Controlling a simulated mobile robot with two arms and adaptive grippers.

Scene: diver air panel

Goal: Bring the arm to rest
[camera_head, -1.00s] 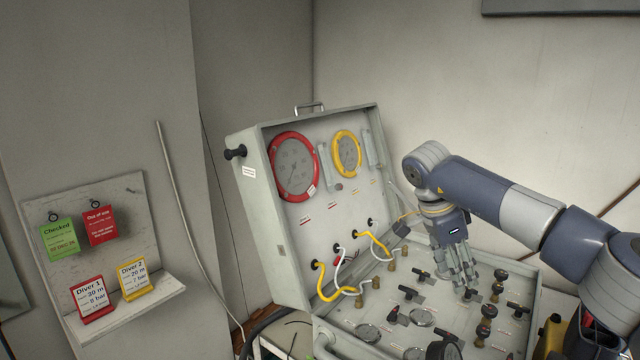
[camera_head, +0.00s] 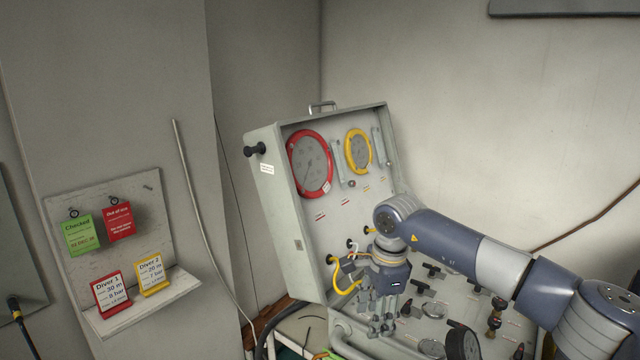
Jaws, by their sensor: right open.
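My right arm comes in from the right across the diver air panel (camera_head: 285,225), an open grey case with its lid standing up. My right gripper (camera_head: 378,325) points down over the left part of the lower panel. Its fingers are apart and I see nothing between them. I cannot tell whether the fingertips touch the panel. The gripper and forearm hide part of the hoses and several valves. My left gripper is not in view.
The lid carries a red-rimmed gauge (camera_head: 311,163) and a yellow-rimmed gauge (camera_head: 358,151). Black valve handles (camera_head: 432,270) stand on the lower panel. At left, a wall board (camera_head: 150,205) holds green and red tags, with two diver cards on its shelf (camera_head: 150,305).

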